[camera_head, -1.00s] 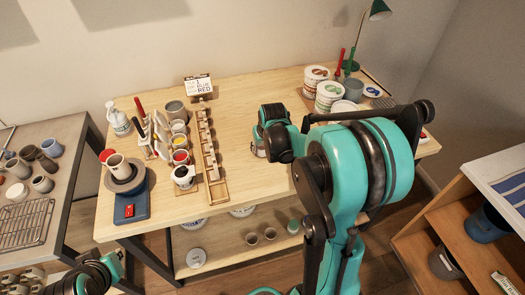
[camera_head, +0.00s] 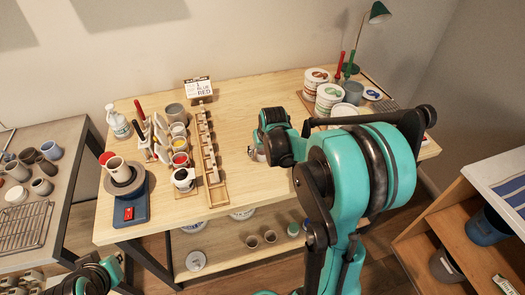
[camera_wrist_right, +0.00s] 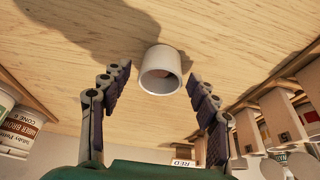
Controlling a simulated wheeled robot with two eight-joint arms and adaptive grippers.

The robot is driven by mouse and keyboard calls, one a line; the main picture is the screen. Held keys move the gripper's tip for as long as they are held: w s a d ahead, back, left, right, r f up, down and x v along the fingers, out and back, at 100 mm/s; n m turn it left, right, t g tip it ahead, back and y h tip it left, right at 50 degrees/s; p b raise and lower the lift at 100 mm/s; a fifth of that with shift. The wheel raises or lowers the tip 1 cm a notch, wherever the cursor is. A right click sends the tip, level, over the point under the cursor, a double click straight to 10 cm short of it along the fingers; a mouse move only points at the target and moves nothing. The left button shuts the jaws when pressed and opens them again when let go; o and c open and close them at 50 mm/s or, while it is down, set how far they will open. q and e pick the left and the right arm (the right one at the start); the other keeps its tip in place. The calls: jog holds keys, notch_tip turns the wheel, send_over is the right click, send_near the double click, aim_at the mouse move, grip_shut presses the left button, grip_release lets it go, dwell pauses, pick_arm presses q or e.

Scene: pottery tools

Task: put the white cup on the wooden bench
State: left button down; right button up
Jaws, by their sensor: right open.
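The white cup (camera_wrist_right: 160,70) stands upright on the wooden bench (camera_wrist_right: 100,35) in the right wrist view, its open mouth showing. My right gripper (camera_wrist_right: 158,80) is open, with one finger on each side of the cup and a gap on both sides. In the head view my right gripper (camera_head: 257,152) is low over the middle of the bench (camera_head: 235,178); its own wrist hides most of the fingers and the cup there. Part of my left arm shows at the bottom left corner of the head view; its fingers are not visible.
Bare bench lies between rack and gripper.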

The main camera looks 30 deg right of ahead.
jog(key=p+v, duration=0.3)
jog(key=v, duration=0.8)
jog(key=s+a+r+n+t+y, duration=0.1)
jog(key=s+a+r+n+t, duration=0.1)
jog(key=s+a, duration=1.2)
jog(key=shift+s+a+r+n+t, duration=0.2)
jog(key=shift+s+a+n+t, duration=0.1)
jog(key=shift+s+t, duration=0.15)
notch_tip(320, 180, down, 3)
jog(key=shift+r+b, duration=0.1)
jog(key=shift+b, duration=1.1)
